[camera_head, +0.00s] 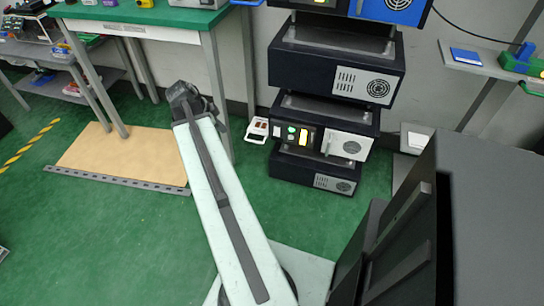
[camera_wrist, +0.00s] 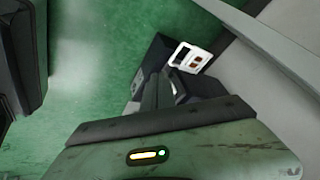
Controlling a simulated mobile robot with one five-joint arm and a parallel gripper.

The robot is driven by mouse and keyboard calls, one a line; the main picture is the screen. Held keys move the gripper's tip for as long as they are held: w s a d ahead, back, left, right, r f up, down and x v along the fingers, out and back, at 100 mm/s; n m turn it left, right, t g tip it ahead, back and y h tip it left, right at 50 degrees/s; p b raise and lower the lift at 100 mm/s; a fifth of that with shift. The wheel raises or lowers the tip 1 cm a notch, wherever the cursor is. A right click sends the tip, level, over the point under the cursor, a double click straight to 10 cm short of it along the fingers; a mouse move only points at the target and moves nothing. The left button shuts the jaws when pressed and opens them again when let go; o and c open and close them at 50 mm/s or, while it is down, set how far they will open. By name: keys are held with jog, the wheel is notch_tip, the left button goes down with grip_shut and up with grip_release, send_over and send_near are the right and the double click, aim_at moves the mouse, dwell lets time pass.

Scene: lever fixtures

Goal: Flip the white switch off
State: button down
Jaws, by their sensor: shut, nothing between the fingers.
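A small white switch plate (camera_head: 257,130) with reddish-brown rockers shows in the head view, between the green-topped table's leg and the stack of dark units. In the wrist view the white switch plate (camera_wrist: 191,57) is tilted, with one dark and one brown rocker. Which way the rockers are set is too small to tell. My gripper (camera_wrist: 152,88) is shut and empty. In the wrist view its fingers point toward the plate's lower left side; contact cannot be told. In the head view my arm's dark end is left of the plate, and its fingertips cannot be made out.
A green-topped table (camera_head: 150,14) stands at the back left. A stack of dark units (camera_head: 335,75) with vents and lit buttons stands right of the switch. A tan board (camera_head: 115,155) lies on the green floor at left. Open floor shows at lower left.

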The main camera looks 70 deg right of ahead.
aim_at(277, 131)
jog(key=s+d+f+m+g+b, duration=0.1)
jog(key=s+d+f+m+b, duration=0.3)
jog(key=s+d, duration=0.5)
notch_tip(277, 131, down, 3)
jog(key=s+m, duration=0.2)
jog(key=shift+r+m+g+h+b, duration=0.2)
jog(key=shift+m+g+h+b, duration=0.1)
jog(key=shift+m+h+b, duration=0.1)
jog(key=shift+f, duration=0.1)
jog(key=s+d+f+b, duration=0.3)
jog(key=d+f+b, duration=0.5)
jog(key=shift+d+f+b, duration=0.3)
